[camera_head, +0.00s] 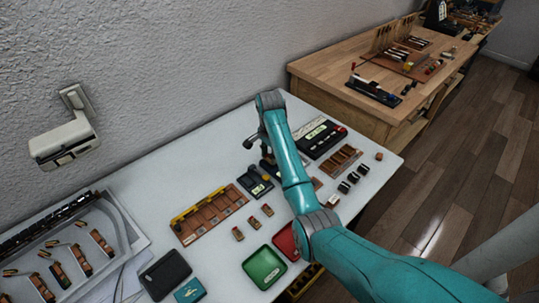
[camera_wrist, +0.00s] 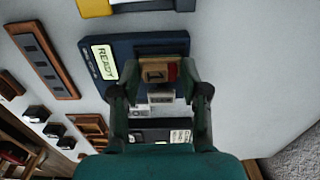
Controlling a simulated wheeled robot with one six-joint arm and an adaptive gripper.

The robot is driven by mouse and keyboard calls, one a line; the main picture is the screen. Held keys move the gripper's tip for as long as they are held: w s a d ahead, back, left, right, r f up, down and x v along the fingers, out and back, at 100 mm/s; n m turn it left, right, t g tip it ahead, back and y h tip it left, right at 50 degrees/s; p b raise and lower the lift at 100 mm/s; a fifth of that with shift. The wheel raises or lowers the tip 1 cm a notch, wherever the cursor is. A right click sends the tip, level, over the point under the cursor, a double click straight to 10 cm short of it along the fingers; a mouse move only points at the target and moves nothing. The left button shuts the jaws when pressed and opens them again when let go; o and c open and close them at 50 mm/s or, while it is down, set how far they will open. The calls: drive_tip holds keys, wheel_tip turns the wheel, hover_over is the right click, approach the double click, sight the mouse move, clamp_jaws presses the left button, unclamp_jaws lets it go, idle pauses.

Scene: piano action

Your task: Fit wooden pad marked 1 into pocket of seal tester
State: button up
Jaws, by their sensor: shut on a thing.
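My gripper (camera_wrist: 157,80) is shut on a small wooden pad marked 1 (camera_wrist: 154,73), which has a red part on its right side. In the wrist view the pad is over the dark blue seal tester (camera_wrist: 125,46), whose lit display (camera_wrist: 103,62) reads READY. The pad and fingers hide what lies below, so I cannot see the pocket or tell whether the pad touches the tester.
A black device (camera_head: 324,138) with a lit display lies beyond my arm. A brown tray (camera_head: 208,216) with a yellow edge, a green tray (camera_head: 265,268) and a partly hidden red tray (camera_head: 285,242) are nearby. Small black blocks (camera_head: 352,178) lie to the right.

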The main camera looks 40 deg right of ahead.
drive_tip(key=shift+f, duration=0.3)
idle(1.0)
drive_tip(key=o, duration=1)
drive_tip(key=shift+c, duration=0.2)
